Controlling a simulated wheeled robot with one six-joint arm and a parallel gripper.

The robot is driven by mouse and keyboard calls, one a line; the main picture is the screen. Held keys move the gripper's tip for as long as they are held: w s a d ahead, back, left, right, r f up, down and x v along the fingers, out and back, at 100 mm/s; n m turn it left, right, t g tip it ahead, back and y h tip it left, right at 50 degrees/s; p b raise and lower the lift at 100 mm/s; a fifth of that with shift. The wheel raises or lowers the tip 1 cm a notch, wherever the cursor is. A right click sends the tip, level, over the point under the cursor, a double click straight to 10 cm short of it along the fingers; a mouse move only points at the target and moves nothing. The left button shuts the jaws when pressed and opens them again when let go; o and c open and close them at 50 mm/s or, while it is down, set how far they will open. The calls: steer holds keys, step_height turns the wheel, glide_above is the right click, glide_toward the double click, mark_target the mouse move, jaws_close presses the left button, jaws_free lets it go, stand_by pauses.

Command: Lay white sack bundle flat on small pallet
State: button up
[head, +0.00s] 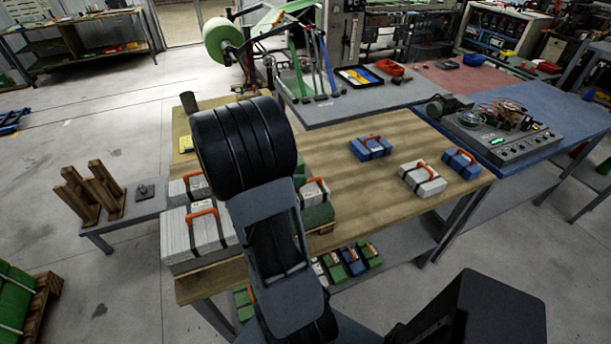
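A white sack bundle (422,180) with dark straps and an orange handle lies flat on the wooden tabletop (400,128), between two blue bundles. More white bundles with orange handles lie at the table's left end, at a large white stack (188,243) and beside my arm (314,192). A green bundle (318,215) sits under the one beside my arm. A wooden edge (322,229), apparently of the small pallet, shows below the green bundle; my arm hides most of it. My gripper's fingers do not show.
Blue bundles (370,147) (461,163) flank the white one. The table's middle is clear. Several bundles lie on the shelf (345,262) below. A blue bench (560,115) with a grey device (500,130) adjoins at right. A low grey stand (135,212) is at left.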

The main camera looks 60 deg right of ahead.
steer(key=v, duration=0.8)
steer(key=shift+w+a+r+b, duration=0.2)
steer(key=shift+r+b, duration=0.1)
steer(key=shift+b, duration=0.05)
steer(key=a+r+m+t+y, duration=0.2)
steer(key=a+m+t+y, duration=0.8)
steer(key=a, duration=1.4)
steer(key=t, duration=0.2)
steer(key=shift+a+m+t+y, duration=0.2)
steer(key=shift+m+t+y, duration=0.1)
steer(key=shift+m+y, duration=0.1)
steer(key=shift+s+r, duration=0.1)
